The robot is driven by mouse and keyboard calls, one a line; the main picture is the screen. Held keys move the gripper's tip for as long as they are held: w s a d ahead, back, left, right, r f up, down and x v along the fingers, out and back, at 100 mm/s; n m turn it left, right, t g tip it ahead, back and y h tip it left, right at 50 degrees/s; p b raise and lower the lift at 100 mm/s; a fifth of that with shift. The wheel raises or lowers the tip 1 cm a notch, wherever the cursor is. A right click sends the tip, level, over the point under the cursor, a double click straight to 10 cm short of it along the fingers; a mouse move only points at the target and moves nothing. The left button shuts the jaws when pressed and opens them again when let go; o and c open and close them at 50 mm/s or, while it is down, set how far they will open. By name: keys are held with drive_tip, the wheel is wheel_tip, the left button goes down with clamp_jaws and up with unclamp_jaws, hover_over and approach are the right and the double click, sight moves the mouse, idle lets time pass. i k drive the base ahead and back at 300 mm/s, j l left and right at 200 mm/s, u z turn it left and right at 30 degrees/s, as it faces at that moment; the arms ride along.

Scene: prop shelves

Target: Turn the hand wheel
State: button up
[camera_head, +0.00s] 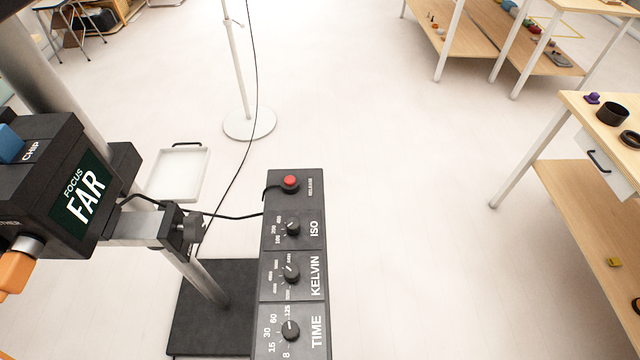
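No hand wheel can be clearly made out in the head view. A black device (40,150) with a display reading "FOCUS FAR" (82,195) is mounted on a grey stand at the left. A small dark knob (191,228) sits on the clamp beside it; I cannot tell whether this is the hand wheel. An orange part (14,272) on a metal collar sticks out at the device's lower left, cut by the frame edge. My gripper is not in view.
A black control panel (308,272) has a red button (290,181) and ISO, KELVIN and TIME dials. A white tray (177,173) lies on the floor behind the stand. Wooden shelves (560,205) stand at the right. The floor between panel and shelves is clear.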

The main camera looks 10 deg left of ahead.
sight(193, 227)
drive_tip(key=i+l+z, duration=0.45)
drive_tip(key=l, duration=0.45)
drive_tip(key=i+l+z, duration=0.45)
drive_tip(key=i+l, duration=0.25)
drive_tip(key=i+j+u, duration=0.15)
drive_tip(key=u, duration=0.2)
drive_tip(key=i+j+u, duration=0.15)
drive_tip(key=u, duration=0.25)
drive_tip(key=i+j+u, duration=0.2)
drive_tip(key=u, duration=0.15)
drive_tip(key=k+j+u, duration=0.15)
drive_tip(key=u, duration=0.25)
drive_tip(key=k+j+u, duration=0.15)
drive_tip(key=u, duration=0.25)
drive_tip(key=k+j+u, duration=0.1)
drive_tip(key=j+u, duration=0.5)
drive_tip(key=u, duration=0.15)
drive_tip(key=i+l+u, duration=0.1)
drive_tip(key=l+u, duration=0.2)
drive_tip(key=l, duration=0.25)
drive_tip(key=l+u, duration=0.3)
drive_tip(key=l, duration=0.2)
drive_tip(key=i+l+u, duration=0.1)
drive_tip(key=l+u, duration=0.3)
drive_tip(key=l, duration=0.5)
drive_tip(key=l+u, duration=0.4)
drive_tip(key=l, duration=0.5)
drive_tip(key=k+l+u, duration=0.15)
drive_tip(key=l+u, duration=0.25)
drive_tip(key=l, duration=0.5)
